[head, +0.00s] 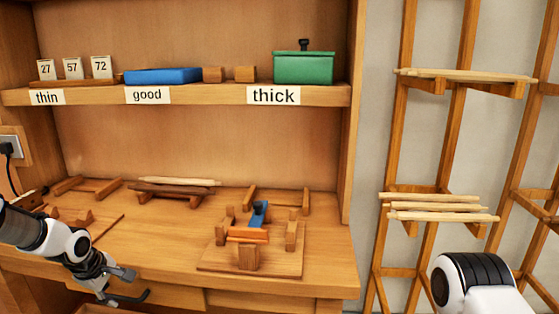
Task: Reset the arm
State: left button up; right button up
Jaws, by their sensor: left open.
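My left arm comes in from the left, and its left gripper (130,284) hangs in front of the workbench's front edge. Its dark fingers are apart with nothing between them. My right arm shows only as a white and black link at the lower right; its gripper is out of view. On the wooden workbench (330,256) stands a wooden jig (248,256) with a blue part (259,213) and an orange crosspiece (247,235). A rack (168,201) at the back centre-left holds a pale stick (180,182) and dark sticks (172,189).
The shelf (210,95) carries number cards (73,68), a blue block (163,76) and a green box (303,68) above labels thin, good and thick. A wooden rack at right holds pale sticks (440,206). An empty wooden stand (275,197) sits behind the jig.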

pick_arm(q)
jog(key=s+d+f+m+g, duration=0.2)
jog(key=s+d+f, duration=0.3)
jog(key=s+f, duration=0.4)
jog(key=s+d+f+m+g, duration=0.25)
jog(key=s+d+f, duration=0.25)
jog(key=s+f, duration=0.35)
jog(key=s+d+f+m+g, duration=0.1)
jog(key=s+d+f+g, duration=0.1)
jog(key=s+d+f, duration=0.5)
jog(key=s+f+m, duration=0.3)
jog(key=s+m, duration=0.1)
jog(key=s, duration=0.8)
notch_tip(320, 180, up, 15)
jog(key=w+m+t+p, duration=0.1)
jog(key=m+p, duration=0.5)
jog(key=p, duration=0.6)
jog(key=shift+a+f+t+p, duration=0.2)
jog(key=shift+a+t+p, duration=0.15)
jog(key=shift+a, duration=0.1)
